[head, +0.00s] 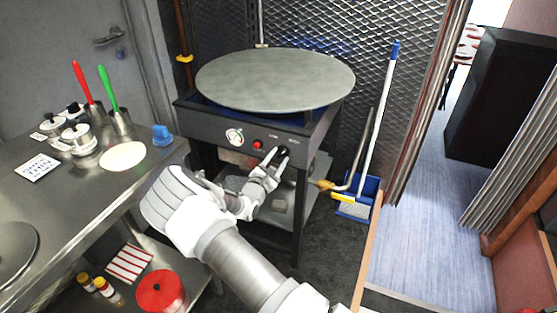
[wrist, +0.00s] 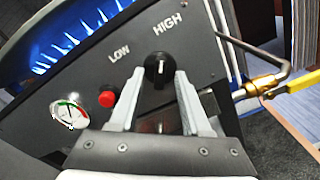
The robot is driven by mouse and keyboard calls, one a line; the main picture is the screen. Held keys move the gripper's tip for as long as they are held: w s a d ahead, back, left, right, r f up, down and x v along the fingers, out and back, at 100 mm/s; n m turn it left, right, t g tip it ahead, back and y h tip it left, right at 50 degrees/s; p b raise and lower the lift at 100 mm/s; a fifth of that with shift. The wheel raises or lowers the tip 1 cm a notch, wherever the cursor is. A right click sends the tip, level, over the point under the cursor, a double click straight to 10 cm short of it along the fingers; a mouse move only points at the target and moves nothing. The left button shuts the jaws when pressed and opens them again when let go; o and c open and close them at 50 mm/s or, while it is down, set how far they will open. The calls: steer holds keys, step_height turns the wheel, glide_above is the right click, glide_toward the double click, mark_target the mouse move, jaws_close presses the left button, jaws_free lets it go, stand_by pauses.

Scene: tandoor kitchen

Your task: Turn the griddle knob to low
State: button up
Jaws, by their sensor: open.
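The griddle (head: 275,80) is a large round grey plate on a dark stand. Its black knob (wrist: 158,70) sits on the front panel (head: 222,123), with a white mark pointing up toward the space between the LOW and HIGH labels, nearer HIGH. In the head view the knob (head: 283,151) shows at the fingertips. My gripper (head: 274,154) is in front of the panel. In the wrist view my gripper (wrist: 158,75) is open, with one finger on either side of the knob. I cannot tell whether the fingers touch it. Blue flames show under the plate.
A red button (wrist: 107,99) and a gauge (wrist: 68,112) are left of the knob. A brass valve with a yellow handle (wrist: 297,84) is at the right. A steel counter (head: 75,195) with pots stands at the left. A broom and blue dustpan (head: 357,197) stand right of the griddle.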

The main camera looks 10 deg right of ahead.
steer(key=shift+w+d, duration=0.1)
steer(key=shift+w, duration=0.05)
steer(key=shift+c, duration=0.3)
jaws_close()
